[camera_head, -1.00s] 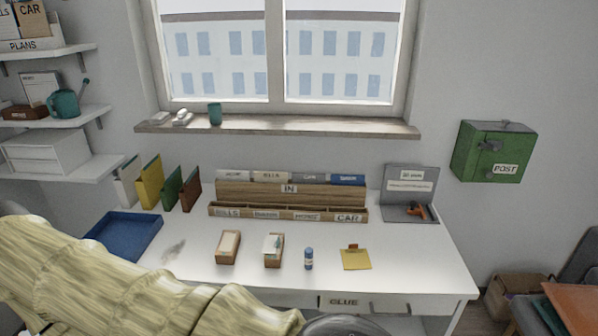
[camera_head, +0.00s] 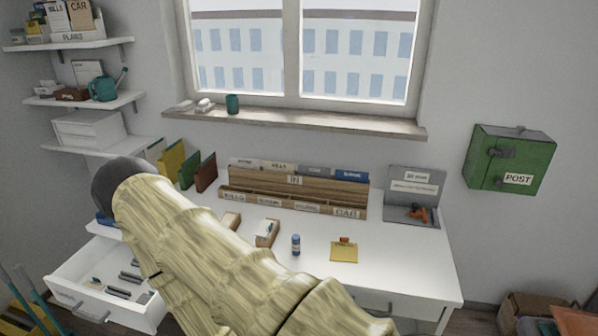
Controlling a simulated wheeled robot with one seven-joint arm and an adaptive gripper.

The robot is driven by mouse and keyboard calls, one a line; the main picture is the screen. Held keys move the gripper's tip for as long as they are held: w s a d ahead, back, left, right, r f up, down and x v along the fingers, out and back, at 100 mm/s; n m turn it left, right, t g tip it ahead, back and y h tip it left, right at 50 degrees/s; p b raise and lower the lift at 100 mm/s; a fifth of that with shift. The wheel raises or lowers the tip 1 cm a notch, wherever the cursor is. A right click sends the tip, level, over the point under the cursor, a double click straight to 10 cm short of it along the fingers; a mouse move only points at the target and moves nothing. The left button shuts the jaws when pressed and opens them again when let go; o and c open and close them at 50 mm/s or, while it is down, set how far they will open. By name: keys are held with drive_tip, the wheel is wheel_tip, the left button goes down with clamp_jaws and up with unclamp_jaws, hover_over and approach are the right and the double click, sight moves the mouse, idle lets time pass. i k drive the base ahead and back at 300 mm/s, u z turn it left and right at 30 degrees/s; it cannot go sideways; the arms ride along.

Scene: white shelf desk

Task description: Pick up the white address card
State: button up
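I cannot pick out the white address card for certain. A small wooden box (camera_head: 264,241) on the desk holds pale cards (camera_head: 267,229). A second small box (camera_head: 229,222) to its left is partly hidden behind my arm. My sleeved arm crosses the picture from the bottom middle to the dark rounded joint at the left. My gripper does not show.
An open white drawer (camera_head: 148,317) at the lower left holds several small items. A blue-capped bottle (camera_head: 295,245) and yellow notes (camera_head: 344,254) stand right of the boxes. A wooden sorter (camera_head: 290,187) lines the back. The desk's right part (camera_head: 405,265) is clear.

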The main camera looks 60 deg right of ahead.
sight(267, 226)
drive_tip(key=z, duration=1.1)
drive_tip(key=i, duration=0.1)
drive_tip(key=z, duration=0.05)
